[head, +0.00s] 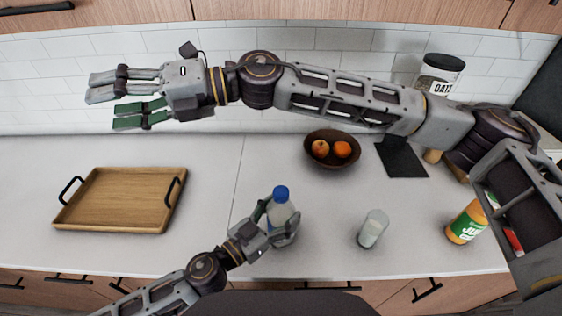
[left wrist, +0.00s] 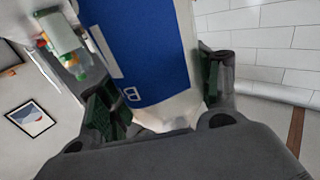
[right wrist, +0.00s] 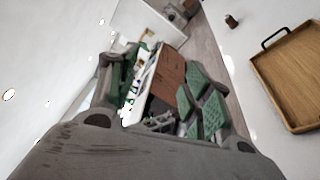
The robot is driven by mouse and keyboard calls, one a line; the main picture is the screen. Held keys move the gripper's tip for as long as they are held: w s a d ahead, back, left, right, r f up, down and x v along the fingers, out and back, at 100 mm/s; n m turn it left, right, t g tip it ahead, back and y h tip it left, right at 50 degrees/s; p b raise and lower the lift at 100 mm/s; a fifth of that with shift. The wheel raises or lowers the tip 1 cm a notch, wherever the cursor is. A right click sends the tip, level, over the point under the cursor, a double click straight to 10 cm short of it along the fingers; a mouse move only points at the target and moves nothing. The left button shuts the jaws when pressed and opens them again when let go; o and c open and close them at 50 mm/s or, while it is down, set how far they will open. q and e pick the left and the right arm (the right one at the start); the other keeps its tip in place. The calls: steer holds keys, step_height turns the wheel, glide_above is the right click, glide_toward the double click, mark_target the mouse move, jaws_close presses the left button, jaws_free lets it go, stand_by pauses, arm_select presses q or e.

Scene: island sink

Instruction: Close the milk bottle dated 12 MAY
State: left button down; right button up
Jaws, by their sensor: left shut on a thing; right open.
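A milk bottle (head: 284,212) with a blue cap (head: 281,193) on top stands roughly upright near the front edge of the counter. My left gripper (head: 268,217) is shut around its body from the left. In the left wrist view the bottle's blue label (left wrist: 145,45) fills the space between the fingers. No date can be read. I cannot tell whether the bottle touches the counter or whether the cap is tight. My right gripper (head: 125,97) is open and empty, high at the left in front of the tiled wall. It also shows in the right wrist view (right wrist: 160,90).
A wooden tray (head: 120,171) with black handles lies at the left. A glass (head: 373,229) stands right of the bottle, and a juice bottle (head: 465,222) further right. A fruit bowl (head: 332,158) and an oats jar (head: 438,74) are behind. My right arm spans the upper view.

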steer(key=s+d+f+n+g+h, duration=0.2)
steer(key=s+d+f+n+h, duration=0.15)
steer(key=s+n, duration=0.2)
steer(key=n+t+h, duration=0.7)
steer(key=n+h, duration=0.3)
steer(key=h, duration=0.4)
glide_above(281, 191)
step_height(281, 191, down, 12)
steer(key=shift+r, duration=0.1)
steer(key=shift+f, duration=4.05)
steer(key=shift+c, duration=0.3)
